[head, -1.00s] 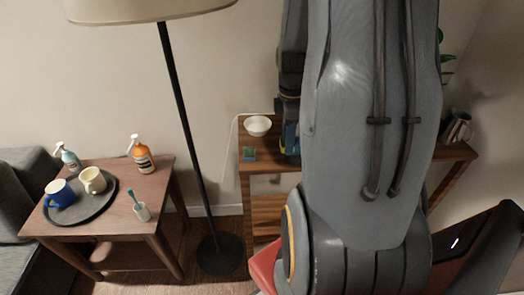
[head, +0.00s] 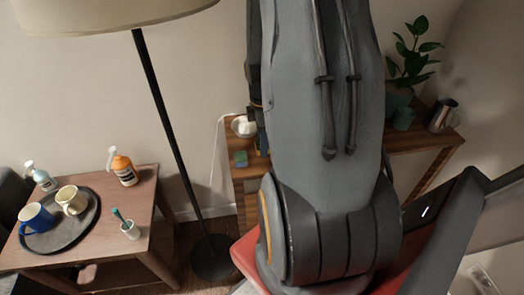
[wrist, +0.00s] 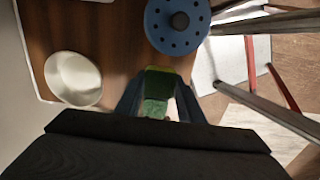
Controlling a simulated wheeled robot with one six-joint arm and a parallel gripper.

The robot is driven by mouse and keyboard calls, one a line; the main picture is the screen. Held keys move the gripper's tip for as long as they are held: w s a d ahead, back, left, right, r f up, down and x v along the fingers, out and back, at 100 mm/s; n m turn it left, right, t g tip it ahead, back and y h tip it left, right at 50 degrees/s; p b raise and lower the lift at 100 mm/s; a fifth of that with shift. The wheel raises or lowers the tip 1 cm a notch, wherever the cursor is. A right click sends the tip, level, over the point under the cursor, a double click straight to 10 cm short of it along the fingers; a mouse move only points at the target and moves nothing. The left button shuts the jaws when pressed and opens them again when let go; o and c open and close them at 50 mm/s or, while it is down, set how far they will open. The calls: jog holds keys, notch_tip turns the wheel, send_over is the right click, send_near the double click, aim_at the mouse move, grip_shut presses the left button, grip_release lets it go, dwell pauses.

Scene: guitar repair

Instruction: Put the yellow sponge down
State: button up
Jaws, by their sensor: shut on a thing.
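My gripper (wrist: 158,98) is shut on a block, green with a yellowish far edge, which I take to be the yellow sponge (wrist: 158,85). The fingers stand on either side of it, above the brown wooden top of the side table (wrist: 115,45). I cannot tell whether the sponge touches the wood.
A white bowl (wrist: 74,79) stands left of the sponge, and a blue disc with holes (wrist: 178,22) lies beyond it. A plant (head: 408,55) and a metal jug (head: 443,115) stand at the right. A lamp pole (head: 170,120) rises left.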

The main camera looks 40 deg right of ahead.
jog(key=shift+f+p, duration=0.3)
jog(key=shift+f, duration=1.7)
jog(key=shift+f, duration=0.15)
jog(key=o, duration=1.1)
notch_tip(320, 180, up, 12)
jog(key=shift+r+b, duration=0.2)
jog(key=shift+b, duration=0.8)
